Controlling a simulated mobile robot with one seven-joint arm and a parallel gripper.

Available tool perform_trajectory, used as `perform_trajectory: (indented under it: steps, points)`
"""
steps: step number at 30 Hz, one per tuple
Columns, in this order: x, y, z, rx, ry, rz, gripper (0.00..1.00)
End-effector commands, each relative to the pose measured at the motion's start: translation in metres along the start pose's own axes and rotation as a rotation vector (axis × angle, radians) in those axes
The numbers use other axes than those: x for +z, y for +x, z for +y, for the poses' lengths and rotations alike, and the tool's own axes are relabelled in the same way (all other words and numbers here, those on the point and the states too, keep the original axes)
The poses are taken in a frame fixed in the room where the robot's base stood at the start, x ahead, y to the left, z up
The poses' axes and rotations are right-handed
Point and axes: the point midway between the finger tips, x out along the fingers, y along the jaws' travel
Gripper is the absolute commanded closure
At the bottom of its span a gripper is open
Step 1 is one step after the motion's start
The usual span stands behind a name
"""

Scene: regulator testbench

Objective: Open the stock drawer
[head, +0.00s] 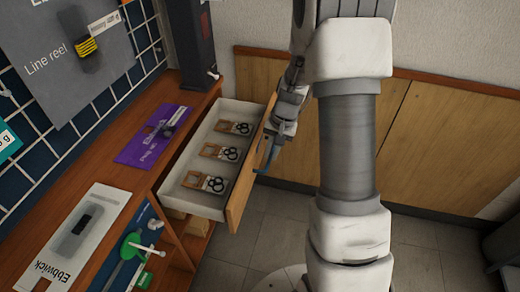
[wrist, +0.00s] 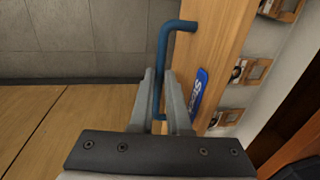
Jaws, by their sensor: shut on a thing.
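The stock drawer (head: 194,203) stands pulled out from the wooden bench in the head view, with its white inside showing. Several tagged parts with black rings (head: 222,152) lie in a row inside it. Its wooden front (wrist: 212,50) fills the upper middle of the wrist view and bears a blue label (wrist: 199,93). The blue bar handle (wrist: 163,60) runs along that front. My gripper (wrist: 163,90) is shut on the handle, one finger on each side of it. In the head view my gripper (head: 270,140) is at the drawer front, partly hidden by my arm.
The bench top (head: 150,185) carries a purple packet (head: 150,140), a white Ebbwick card (head: 85,235) and a dark upright unit (head: 190,45). A green tool (head: 132,247) sits below the bench edge. Wood wall panels (head: 440,140) stand behind; tiled floor (head: 275,225) lies before the drawer.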

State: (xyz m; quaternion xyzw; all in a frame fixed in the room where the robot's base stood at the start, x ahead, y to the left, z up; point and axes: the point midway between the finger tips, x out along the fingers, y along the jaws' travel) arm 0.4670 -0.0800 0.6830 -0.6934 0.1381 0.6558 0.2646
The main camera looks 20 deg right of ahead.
Motion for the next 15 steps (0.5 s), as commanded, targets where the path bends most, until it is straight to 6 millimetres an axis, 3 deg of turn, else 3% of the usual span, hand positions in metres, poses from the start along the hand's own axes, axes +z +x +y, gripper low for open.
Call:
perform_trajectory:
  steps: [15]
  points:
    - [0.0001, -0.002, 0.0099, 0.0, -0.001, 0.0, 1.0]
